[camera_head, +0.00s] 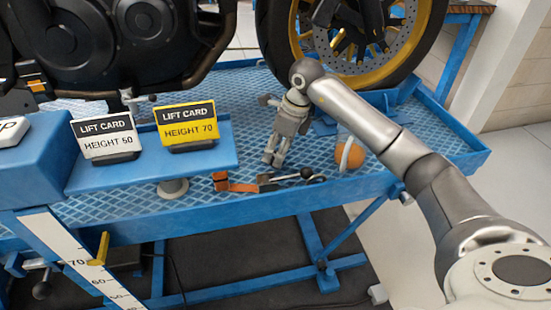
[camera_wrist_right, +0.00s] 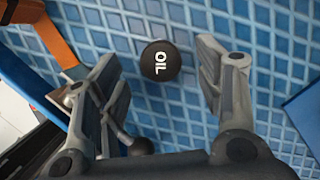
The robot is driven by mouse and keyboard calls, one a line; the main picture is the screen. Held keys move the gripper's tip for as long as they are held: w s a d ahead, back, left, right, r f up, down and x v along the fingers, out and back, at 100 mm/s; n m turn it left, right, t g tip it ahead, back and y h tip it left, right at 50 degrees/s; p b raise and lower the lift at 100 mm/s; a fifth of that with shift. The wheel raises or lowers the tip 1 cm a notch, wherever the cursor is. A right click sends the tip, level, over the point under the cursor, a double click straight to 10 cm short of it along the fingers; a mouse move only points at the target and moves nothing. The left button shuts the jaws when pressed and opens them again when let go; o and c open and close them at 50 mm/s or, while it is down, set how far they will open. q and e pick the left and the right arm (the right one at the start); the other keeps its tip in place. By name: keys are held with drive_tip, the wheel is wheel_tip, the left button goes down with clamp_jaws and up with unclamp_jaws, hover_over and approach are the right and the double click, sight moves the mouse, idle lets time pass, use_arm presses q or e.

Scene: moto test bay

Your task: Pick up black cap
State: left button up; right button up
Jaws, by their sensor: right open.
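The black cap (camera_wrist_right: 159,61) is a round disc with white OIL lettering. In the right wrist view it is on the blue diamond-patterned surface, between my two spread fingers with a gap on each side. In the head view I cannot make the cap out; my gripper seems to hide it. My right gripper (camera_head: 272,160) is open and empty, pointing down over the front part of the blue lift table. My left gripper is in neither view.
An orange strap (camera_head: 234,184) and a black-handled tool (camera_head: 292,178) lie near the blue table's front edge (camera_head: 225,209). A motorcycle wheel (camera_head: 432,40) stands behind. Two lift cards (camera_head: 187,127) stand left.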

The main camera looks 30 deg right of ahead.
drive_tip(key=shift+x, duration=1.05)
drive_tip(key=c, duration=0.9)
drive_tip(key=shift+r, duration=0.1)
drive_tip(key=shift+c, duration=0.2)
